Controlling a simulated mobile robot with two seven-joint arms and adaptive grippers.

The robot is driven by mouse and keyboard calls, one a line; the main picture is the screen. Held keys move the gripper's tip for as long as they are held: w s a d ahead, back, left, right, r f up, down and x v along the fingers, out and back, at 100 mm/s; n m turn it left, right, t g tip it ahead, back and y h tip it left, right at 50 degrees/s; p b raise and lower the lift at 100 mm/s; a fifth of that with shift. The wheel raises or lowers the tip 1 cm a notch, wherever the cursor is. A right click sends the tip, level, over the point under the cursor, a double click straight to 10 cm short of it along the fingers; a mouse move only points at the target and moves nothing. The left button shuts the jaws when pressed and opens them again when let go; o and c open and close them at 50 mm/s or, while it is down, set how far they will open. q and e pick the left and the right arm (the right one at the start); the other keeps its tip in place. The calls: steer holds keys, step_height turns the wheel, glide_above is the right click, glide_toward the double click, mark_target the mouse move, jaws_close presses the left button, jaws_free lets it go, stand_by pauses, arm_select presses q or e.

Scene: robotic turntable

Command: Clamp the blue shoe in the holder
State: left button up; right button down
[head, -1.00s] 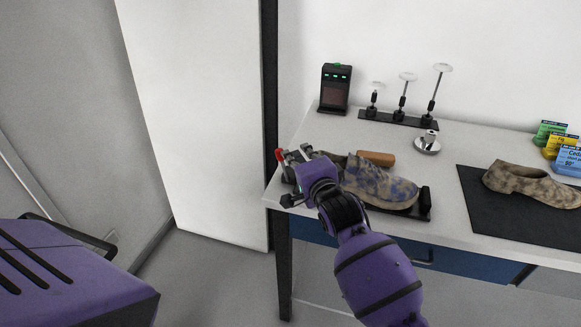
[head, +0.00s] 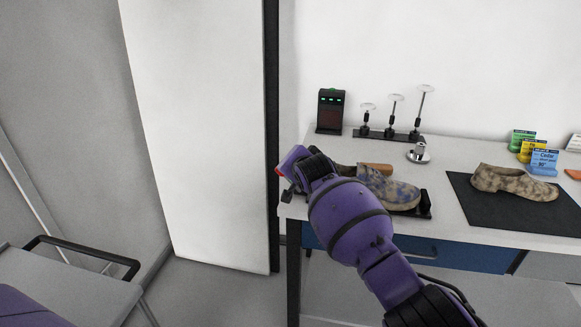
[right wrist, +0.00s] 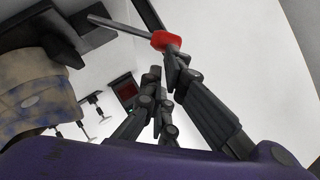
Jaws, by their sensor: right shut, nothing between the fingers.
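The blue-patched tan shoe (head: 385,188) lies in the black holder (head: 426,206) at the table's left front, partly hidden behind my right arm. It also shows at the left of the right wrist view (right wrist: 40,98). A metal lever with a red knob (right wrist: 165,40) is just beyond my right gripper (right wrist: 165,78), which is shut and empty. One finger's tip overlaps the knob; I cannot tell if they touch. In the head view my right arm hides this gripper at the holder's left end; a red bit (head: 277,170) shows there. My left gripper is out of view.
Behind are a black device (head: 331,110), a stand of discs on posts (head: 390,134), a metal puck (head: 418,153) and coloured boxes (head: 543,161). A black-railed cart (head: 100,283) stands lower left.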

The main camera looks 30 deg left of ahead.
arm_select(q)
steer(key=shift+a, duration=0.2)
arm_select(e)
steer(key=shift+s+a+f, duration=0.1)
steer(key=shift+a+f, duration=0.2)
steer(key=shift+a, duration=0.45)
